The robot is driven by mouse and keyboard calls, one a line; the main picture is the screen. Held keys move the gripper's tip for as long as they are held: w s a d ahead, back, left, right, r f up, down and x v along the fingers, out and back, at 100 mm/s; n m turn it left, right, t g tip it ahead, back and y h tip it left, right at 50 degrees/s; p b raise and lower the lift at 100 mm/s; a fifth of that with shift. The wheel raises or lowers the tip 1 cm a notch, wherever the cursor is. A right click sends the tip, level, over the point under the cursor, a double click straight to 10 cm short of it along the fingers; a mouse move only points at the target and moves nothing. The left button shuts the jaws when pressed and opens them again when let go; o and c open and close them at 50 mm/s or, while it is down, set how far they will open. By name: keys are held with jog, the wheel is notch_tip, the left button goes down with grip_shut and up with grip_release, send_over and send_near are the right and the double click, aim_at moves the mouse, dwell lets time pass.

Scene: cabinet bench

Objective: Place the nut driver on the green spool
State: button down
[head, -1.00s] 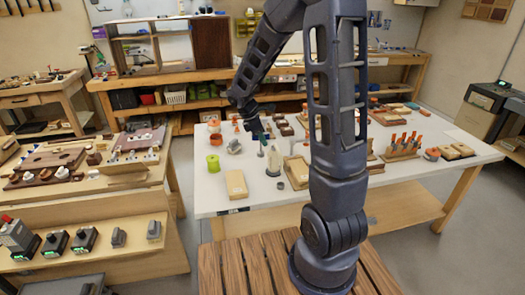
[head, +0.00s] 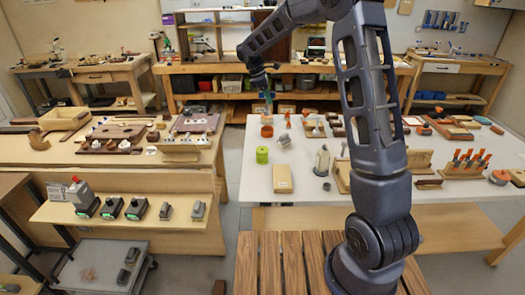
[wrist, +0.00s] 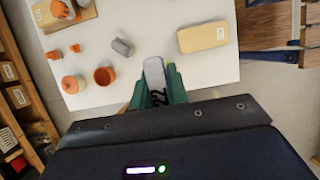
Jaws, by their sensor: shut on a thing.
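The lime-green spool (head: 262,154) stands on the white table (head: 255,184), near its left edge in the head view. My gripper (head: 268,100) is beyond it in that view, in line with an orange cup (head: 267,131). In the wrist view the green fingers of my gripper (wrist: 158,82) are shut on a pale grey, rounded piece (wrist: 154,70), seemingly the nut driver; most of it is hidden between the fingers. The spool does not show in the wrist view, where the fingers and held piece cover part of the table.
A rack of orange-handled tools (head: 466,163) stands at the right. The table's left edge is near the spool.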

jog(key=shift+w+a+r, duration=0.1)
jog(key=shift+w+a, duration=0.2)
jog(key=shift+a, duration=0.2)
jog(key=shift+w+a+r, duration=0.1)
jog(key=shift+w+a, duration=0.15)
jog(key=shift+a, duration=0.2)
notch_tip(320, 180, down, 20)
jog(key=shift+a+r, duration=0.1)
jog(key=shift+f, duration=0.2)
jog(key=c, duration=1.4)
grip_release()
jog(key=shift+o, duration=0.2)
jog(key=v, duration=1.2)
jog(key=shift+r, duration=0.3)
